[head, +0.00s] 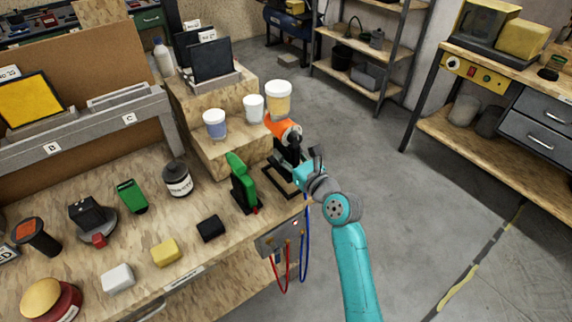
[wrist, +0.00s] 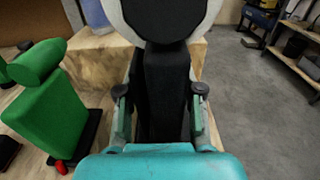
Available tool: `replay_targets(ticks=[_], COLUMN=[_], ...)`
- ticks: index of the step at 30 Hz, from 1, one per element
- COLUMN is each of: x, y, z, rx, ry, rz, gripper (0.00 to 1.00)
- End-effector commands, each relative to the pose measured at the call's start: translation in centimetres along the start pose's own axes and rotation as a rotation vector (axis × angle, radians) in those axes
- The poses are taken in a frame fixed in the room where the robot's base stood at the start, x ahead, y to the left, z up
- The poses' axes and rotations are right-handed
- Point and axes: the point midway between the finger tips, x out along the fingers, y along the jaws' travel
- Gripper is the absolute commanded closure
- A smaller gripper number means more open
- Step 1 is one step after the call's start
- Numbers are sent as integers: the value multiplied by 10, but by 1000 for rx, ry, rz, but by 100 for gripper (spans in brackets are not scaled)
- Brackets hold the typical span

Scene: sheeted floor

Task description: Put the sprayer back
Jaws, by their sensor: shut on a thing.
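The sprayer (head: 280,126) has an orange body and a black handle. My gripper (head: 293,154) is shut on the handle, near the bench's right edge. In the wrist view, the black handle of the sprayer (wrist: 166,75) stands between the fingers of my gripper (wrist: 161,95), below a pale round part cut off at the top. A black frame-like stand (head: 284,180) shows below the gripper; the arm partly hides it. I cannot tell whether the sprayer touches it. A yellowish cup with a white lid (head: 278,99) shows directly above the orange body; I cannot tell whether it is attached.
A green tool (head: 240,180) stands on a black base just left of the stand; it also shows in the wrist view (wrist: 48,110). A raised wooden block (head: 225,155) behind bears two cups (head: 214,124). Hoses (head: 303,255) hang at the bench front. Floor right is clear.

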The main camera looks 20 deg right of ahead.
Motion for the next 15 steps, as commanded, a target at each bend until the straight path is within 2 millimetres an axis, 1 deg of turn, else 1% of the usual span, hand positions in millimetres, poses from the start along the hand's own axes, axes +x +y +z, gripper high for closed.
replay_targets(ticks=[5,9,12,15], x=[0,0,1,0], y=[0,0,0,0], z=[-10,-28,-37,-41], rx=[0,1,1,-1], ry=[-2,-1,-3,-4], rz=[0,0,-1,-1], gripper=[76,76,76,76])
